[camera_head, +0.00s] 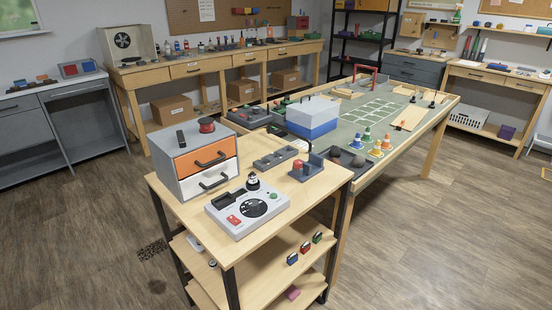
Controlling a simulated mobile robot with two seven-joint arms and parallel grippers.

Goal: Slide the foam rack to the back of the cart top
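The cart top (298,197) is light wood and stands in the middle of the view. A low dark grey slotted block (275,158) lies near its far edge, between the drawer box and a blue-grey stand; it looks like the foam rack, but I cannot tell for sure. The blue-grey stand (308,171) with a red piece sits to its right, near the cart's right corner. Neither of my grippers is in view.
A grey drawer box (182,165) with orange and white drawers fills the cart top's left part. A light grey device (238,217) with a black dial is in front. The right front of the top is clear. A long table (435,112) stands behind the cart.

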